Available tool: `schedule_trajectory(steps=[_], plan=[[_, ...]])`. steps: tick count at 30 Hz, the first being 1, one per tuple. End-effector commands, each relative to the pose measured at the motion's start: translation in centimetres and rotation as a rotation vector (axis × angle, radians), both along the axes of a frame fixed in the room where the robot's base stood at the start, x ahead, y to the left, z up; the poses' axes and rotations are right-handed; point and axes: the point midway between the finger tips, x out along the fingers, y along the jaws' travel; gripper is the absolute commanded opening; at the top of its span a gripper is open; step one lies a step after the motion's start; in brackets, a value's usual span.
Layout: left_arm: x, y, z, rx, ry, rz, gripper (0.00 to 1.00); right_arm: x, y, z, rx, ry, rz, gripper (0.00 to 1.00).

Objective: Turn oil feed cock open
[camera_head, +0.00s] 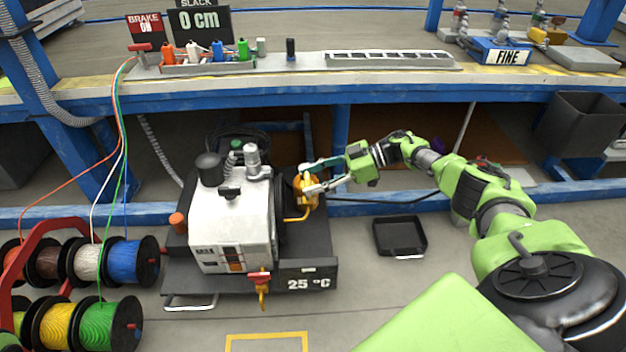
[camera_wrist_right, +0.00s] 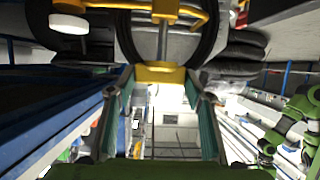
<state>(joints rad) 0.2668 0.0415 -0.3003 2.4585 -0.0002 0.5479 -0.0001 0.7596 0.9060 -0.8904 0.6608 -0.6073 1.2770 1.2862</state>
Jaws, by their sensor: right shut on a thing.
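A white and grey machine (camera_head: 232,225) stands on a dark base on the floor. On its right side is a yellow fitting (camera_head: 308,198) with a yellow pipe; it looks like the oil feed cock, but no label is readable. My right gripper (camera_head: 308,180) reaches it from the right. In the right wrist view, the gripper (camera_wrist_right: 160,78) has its two fingers on either side of a yellow block (camera_wrist_right: 160,74) on a grey stem and is shut on it. Fingers partly hide the fitting in the head view. My left gripper is out of view.
A red-handled yellow tap (camera_head: 262,283) is on the machine's front, beside a "25 °C" sign (camera_head: 302,284). A black tray (camera_head: 400,237) lies on the floor to the right. Cable spools (camera_head: 75,290) stand at left. A blue bench beam (camera_head: 400,95) runs above the arm.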

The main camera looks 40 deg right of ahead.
Motion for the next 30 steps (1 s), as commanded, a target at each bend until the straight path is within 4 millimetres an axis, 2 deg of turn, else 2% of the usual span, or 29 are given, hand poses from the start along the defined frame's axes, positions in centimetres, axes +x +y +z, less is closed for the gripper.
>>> schedule_trajectory(steps=[1,2,3,4,13,17,30], plan=[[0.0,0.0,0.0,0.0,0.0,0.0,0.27,0.1,0.1,0.1,0.001,-0.003,0.0,0.26],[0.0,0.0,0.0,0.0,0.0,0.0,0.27,0.1,0.1,0.1,0.001,-0.003,0.0,0.49],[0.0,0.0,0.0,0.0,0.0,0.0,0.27,0.1,0.1,0.1,0.002,-0.003,0.001,0.6],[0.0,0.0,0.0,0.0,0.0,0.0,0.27,0.1,0.1,0.1,0.001,-0.003,0.001,0.64],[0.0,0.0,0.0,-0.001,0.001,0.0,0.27,0.0,0.0,0.0,0.0,-0.001,0.0,0.64],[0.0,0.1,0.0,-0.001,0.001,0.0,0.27,-0.3,-0.6,0.3,-0.001,-0.001,-0.001,0.64],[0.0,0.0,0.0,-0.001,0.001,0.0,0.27,-4.2,-7.3,3.6,0.0,-0.002,-0.002,0.64]])
